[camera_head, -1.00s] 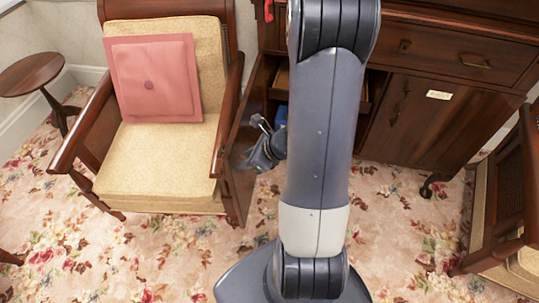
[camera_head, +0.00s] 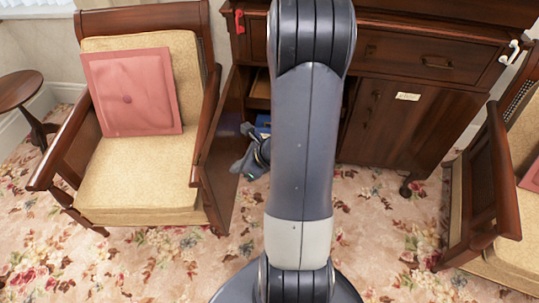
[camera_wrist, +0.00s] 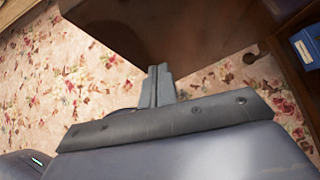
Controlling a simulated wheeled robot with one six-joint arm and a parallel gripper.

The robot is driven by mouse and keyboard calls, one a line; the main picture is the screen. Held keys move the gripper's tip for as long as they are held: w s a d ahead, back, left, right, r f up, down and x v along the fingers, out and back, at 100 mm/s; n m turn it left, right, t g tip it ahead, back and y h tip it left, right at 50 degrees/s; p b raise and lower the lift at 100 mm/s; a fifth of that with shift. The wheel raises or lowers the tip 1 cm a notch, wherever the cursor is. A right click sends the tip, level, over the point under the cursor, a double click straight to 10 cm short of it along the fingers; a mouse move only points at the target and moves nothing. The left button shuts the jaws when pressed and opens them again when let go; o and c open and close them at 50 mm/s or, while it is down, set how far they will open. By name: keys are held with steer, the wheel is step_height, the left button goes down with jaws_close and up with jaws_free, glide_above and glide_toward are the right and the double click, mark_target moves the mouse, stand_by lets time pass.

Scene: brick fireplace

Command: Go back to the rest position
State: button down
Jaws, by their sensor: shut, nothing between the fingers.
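My gripper (camera_head: 246,146) shows in the head view just left of my arm, in front of the open lower part of the dark wood cabinet (camera_head: 405,128). In the wrist view its two fingers (camera_wrist: 158,84) are together with nothing between them. The fingers point toward a dark wood panel (camera_wrist: 160,35), with floral carpet around it. Much of the gripper's base and the cabinet's middle are hidden behind my arm in the head view.
An armchair with a pink cushion (camera_head: 130,92) stands at left, close to the open cabinet door (camera_head: 222,150). Another chair (camera_head: 492,200) stands at right. A blue box (camera_wrist: 306,48) sits inside the cabinet. A round side table (camera_head: 20,88) is far left. Floral carpet is free in front.

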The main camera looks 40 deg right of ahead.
steer(key=d+p+v, duration=0.1)
steer(key=p+v, duration=0.1)
steer(key=v, duration=0.6)
steer(key=shift+w+d+r, duration=0.2)
steer(key=shift+d+r, duration=0.05)
steer(key=shift+d, duration=0.1)
steer(key=a+r+b+x, duration=0.1)
steer(key=a+b+x, duration=0.1)
steer(key=x, duration=0.9)
steer(key=shift+a+b, duration=0.45)
steer(key=shift+b, duration=0.05)
steer(key=shift+f, duration=0.1)
